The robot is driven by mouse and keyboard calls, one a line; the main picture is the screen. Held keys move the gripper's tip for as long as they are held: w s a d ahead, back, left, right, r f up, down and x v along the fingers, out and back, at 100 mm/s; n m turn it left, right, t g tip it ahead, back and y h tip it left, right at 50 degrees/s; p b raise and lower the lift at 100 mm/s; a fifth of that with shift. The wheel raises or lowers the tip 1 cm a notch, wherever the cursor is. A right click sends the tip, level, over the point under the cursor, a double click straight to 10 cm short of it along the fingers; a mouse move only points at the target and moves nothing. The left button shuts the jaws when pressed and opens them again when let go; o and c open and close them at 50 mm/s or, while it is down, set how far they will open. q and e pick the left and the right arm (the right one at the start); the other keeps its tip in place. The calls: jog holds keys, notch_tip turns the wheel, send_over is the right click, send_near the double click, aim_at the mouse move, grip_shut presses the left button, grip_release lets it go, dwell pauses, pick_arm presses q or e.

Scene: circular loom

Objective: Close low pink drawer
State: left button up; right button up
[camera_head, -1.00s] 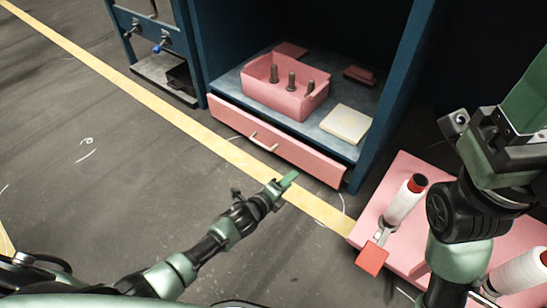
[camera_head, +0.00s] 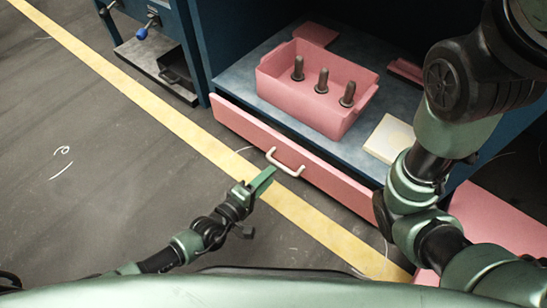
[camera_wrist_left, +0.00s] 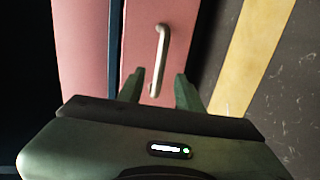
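The low pink drawer (camera_head: 330,178) is at the bottom of the blue cabinet, with a pale bar handle (camera_head: 286,164) on its front. I cannot tell exactly how far it stands out. My left gripper (camera_head: 264,180) is in front of the drawer, just short of the handle. In the left wrist view the gripper (camera_wrist_left: 160,88) is open, its two green fingers apart and nothing between them. There the handle (camera_wrist_left: 161,55) lies ahead of the fingertips on the pink drawer front (camera_wrist_left: 140,45). My right arm crosses the right side, its gripper out of view.
On the shelf (camera_head: 240,75) above the drawer are a pink bin (camera_head: 318,105) with several dark pegs and a cream block (camera_head: 388,138). A pink platform (camera_head: 495,220) is at the right, partly behind my right arm. The floor at left is clear.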

aim_at(281, 164)
pick_arm(q)
jog(key=b+x, duration=0.3)
jog(key=x, duration=0.4)
grip_shut()
dwell(1.3)
